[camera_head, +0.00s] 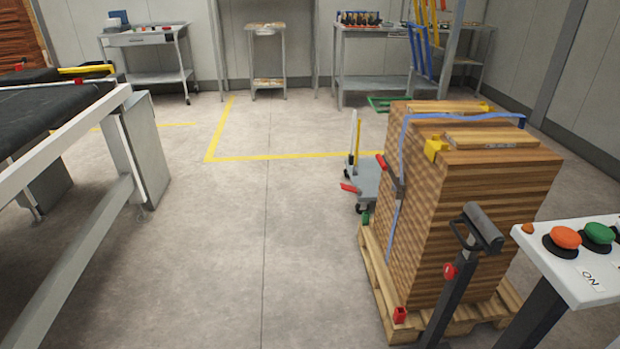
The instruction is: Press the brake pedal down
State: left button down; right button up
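No part clearly marked as a brake pedal can be made out. A small grey wheeled cart (367,181) stands on the floor right of centre, partly hidden behind a stack of boards. A red pedal-like piece (349,188) sticks out at its left, low near the floor; I cannot tell if it is raised or pressed. Another red piece (400,315) sits at the near left corner of a wooden pallet (377,285). Neither of my grippers is in view.
Strapped wooden boards (470,220) stand on the pallet. A dark handle post (455,285) and a control panel (575,262) with orange and green buttons are at the near right. A conveyor (60,140) stands left. The middle floor is clear; work tables line the back wall.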

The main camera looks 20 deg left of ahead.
aim_at(344, 187)
jog(key=u, duration=1)
jog(key=i, duration=2.25)
jog(key=z, duration=0.45)
jog(key=i, duration=1.4)
jog(key=z, duration=1.35)
jog(key=i, duration=0.25)
jog(key=z, duration=0.25)
